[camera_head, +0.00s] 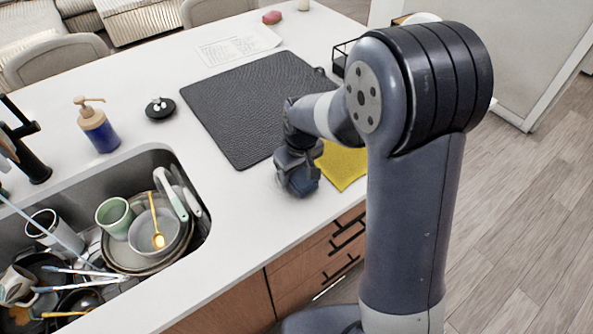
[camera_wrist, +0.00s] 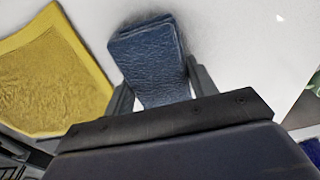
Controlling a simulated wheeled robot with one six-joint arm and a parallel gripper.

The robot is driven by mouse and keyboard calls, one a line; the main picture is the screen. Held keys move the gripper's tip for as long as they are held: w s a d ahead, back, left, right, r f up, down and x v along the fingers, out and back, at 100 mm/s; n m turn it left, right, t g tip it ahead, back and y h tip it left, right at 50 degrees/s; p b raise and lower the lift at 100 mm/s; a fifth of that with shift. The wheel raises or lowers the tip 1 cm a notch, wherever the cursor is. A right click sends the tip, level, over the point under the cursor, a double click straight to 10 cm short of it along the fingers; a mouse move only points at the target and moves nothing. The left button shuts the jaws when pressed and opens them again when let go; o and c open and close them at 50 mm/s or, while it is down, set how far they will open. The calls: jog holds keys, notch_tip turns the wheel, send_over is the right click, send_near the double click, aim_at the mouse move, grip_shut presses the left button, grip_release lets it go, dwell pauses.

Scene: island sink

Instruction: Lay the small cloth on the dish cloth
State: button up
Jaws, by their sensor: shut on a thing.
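A small blue folded cloth (camera_wrist: 148,62) sits between the two fingers of my gripper (camera_wrist: 155,92) in the wrist view. My gripper is shut on it, low over the white counter; whether the cloth touches the counter I cannot tell. In the head view my gripper (camera_head: 298,178) is near the counter's front edge, with the blue cloth partly hidden under it. A yellow dish cloth (camera_head: 345,165) lies flat on the counter just right of my gripper, partly hidden by my arm. In the wrist view the yellow cloth (camera_wrist: 50,75) is at the left, apart from the blue one.
A black mat (camera_head: 245,100) lies behind my gripper. A sink (camera_head: 165,155) full of dishes is at the left, with a soap bottle (camera_head: 97,128) and a small black dish (camera_head: 160,108) behind it. White counter between sink and gripper is clear.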

aim_at(297, 172)
jog(key=shift+f, duration=0.25)
jog(key=o, duration=1.1)
jog(key=shift+c, duration=0.2)
jog(key=r, duration=0.3)
jog(key=r+b, duration=0.1)
jog(key=r, duration=0.3)
jog(key=s+d+r, duration=0.1)
jog(key=r, duration=0.2)
jog(key=shift+r, duration=0.15)
jog(key=shift+o, duration=0.4)
jog(key=shift+r, duration=0.25)
jog(key=f+p, duration=0.2)
jog(key=f, duration=0.1)
jog(key=f+p, duration=0.1)
jog(key=f, duration=0.1)
jog(key=shift+w+a+f, duration=0.2)
jog(key=shift+a+f, duration=0.05)
jog(key=shift+a, duration=0.1)
jog(key=shift+w+a+f+p, duration=0.15)
jog(key=shift+f+p, duration=0.1)
jog(key=shift+f, duration=0.6)
jog(key=shift+w+f+p, duration=0.1)
jog(key=shift+f+p, duration=0.1)
jog(key=shift+f, duration=0.7)
jog(key=shift+w+a+f+p, duration=0.15)
jog(key=shift+f+p, duration=0.1)
jog(key=shift+f, duration=0.6)
